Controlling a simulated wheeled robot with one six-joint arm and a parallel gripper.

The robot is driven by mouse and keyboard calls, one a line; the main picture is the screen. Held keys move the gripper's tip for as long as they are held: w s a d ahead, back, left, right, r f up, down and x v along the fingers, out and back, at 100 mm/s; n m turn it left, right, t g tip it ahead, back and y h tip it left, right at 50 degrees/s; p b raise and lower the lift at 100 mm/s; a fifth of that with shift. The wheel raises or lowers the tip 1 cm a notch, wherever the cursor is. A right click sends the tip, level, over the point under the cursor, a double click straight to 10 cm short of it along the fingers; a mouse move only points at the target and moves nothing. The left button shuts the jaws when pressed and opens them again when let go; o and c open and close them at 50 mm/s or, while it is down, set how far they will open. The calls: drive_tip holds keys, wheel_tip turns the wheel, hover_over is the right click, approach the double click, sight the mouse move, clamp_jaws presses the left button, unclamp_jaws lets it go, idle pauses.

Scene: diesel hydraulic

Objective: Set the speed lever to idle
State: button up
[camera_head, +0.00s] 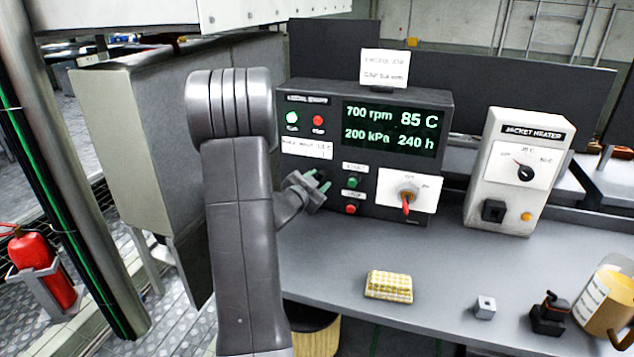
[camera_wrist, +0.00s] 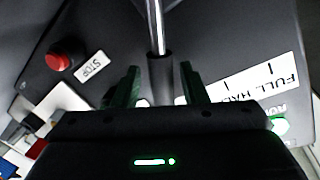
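The speed lever (camera_wrist: 160,75), a silver rod with a black grip, shows in the wrist view between my gripper's (camera_wrist: 160,85) two green fingers. A gap shows on each side of the grip, so my gripper is open around it. A white scale label (camera_wrist: 255,85) reads FULL and HALF upside down; the rest of it is hidden. In the head view my gripper (camera_head: 317,181) is in front of the lower left of the dark control box (camera_head: 340,90). The lever cannot be made out there. The display (camera_head: 393,128) reads 700 rpm.
A red knob (camera_head: 406,203) and small green and red buttons (camera_head: 351,209) are close right of my gripper. The jacket heater box (camera_head: 515,200) stands farther right. A yellow checked block (camera_head: 389,286), a small metal cube (camera_head: 484,307) and a mug (camera_head: 602,300) are on the bench.

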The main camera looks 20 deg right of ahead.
drive_tip(key=shift+s+a, duration=0.1)
drive_tip(key=v, duration=1.3)
drive_tip(key=shift+s+a+b, duration=0.2)
drive_tip(key=shift+s+b, duration=0.05)
drive_tip(key=shift+b, duration=0.05)
drive_tip(key=shift+w+d, duration=0.1)
drive_tip(key=x, duration=1.3)
drive_tip(key=shift+w+d+p, duration=0.2)
drive_tip(key=shift+w+p, duration=0.1)
drive_tip(key=shift+p, duration=0.05)
drive_tip(key=shift+a+r, duration=0.1)
drive_tip(key=shift+s, duration=0.1)
